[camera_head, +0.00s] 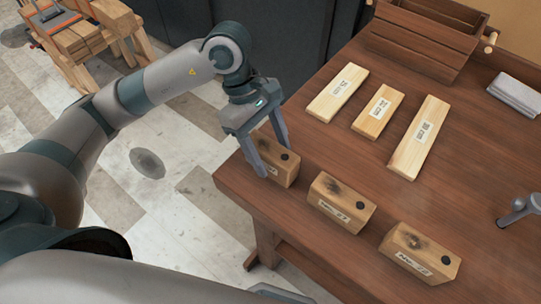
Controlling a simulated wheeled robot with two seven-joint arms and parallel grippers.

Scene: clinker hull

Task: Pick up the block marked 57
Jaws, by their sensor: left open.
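Three wooden blocks with dark smudges, a black dot on top and a white label lie in a row along the table's near-left edge. The middle block (341,201) has a small label that appears to read 57. The right block (421,254) has a different label that I cannot read surely. The left block (283,170) has its label hidden by my gripper. My left gripper (274,163) points down at the left block, open, with its fingers at that block's sides. I cannot tell whether they touch it. My right gripper is not in view.
Three pale labelled boards, the middle one (378,111) shortest, lie behind the blocks. A slatted wooden crate (425,40) and a folded grey cloth (515,93) are at the back. A grey metal object (517,209) is at the right. Bare tabletop lies between.

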